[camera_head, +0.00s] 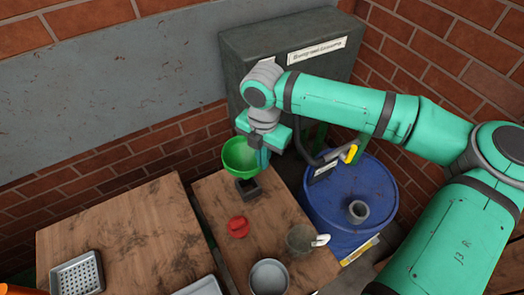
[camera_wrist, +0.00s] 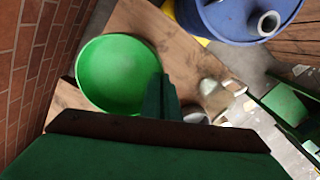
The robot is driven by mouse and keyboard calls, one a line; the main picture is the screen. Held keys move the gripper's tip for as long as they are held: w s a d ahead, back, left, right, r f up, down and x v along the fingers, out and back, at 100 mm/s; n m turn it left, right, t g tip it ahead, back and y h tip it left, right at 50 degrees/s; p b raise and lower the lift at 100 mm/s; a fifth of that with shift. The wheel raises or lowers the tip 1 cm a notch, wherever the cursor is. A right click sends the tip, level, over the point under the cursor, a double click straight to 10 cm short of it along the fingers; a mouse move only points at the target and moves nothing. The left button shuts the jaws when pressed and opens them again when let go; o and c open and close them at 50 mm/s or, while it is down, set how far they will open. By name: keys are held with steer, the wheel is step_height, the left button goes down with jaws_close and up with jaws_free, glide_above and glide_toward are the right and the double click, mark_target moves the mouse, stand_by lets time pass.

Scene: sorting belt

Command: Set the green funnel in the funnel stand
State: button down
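The green funnel (camera_head: 238,158) is a wide bowl with its mouth facing up. It also shows in the wrist view (camera_wrist: 115,75), left of my fingers. My gripper (camera_head: 262,145) is at the funnel's right rim and appears shut on it; in the wrist view a finger (camera_wrist: 160,98) overlaps the rim. The funnel appears raised above the table, close to a small dark square stand (camera_head: 249,190) on the wooden table's back part. In the head view the funnel's lower end is near the stand; I cannot tell whether they touch. The funnel's spout is hidden.
On the same table (camera_head: 215,200) are a red item (camera_head: 238,227), a glass mug (camera_head: 301,239) and a metal cup (camera_head: 269,277). A blue barrel (camera_head: 330,205) stands right of it. A second wooden table (camera_head: 130,235) at left holds a perforated tray (camera_head: 77,275).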

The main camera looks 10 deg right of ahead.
steer(key=shift+f, duration=2.6)
steer(key=shift+f, duration=2.85)
steer(key=c, duration=1.9)
jaws_free()
steer(key=shift+c, duration=0.2)
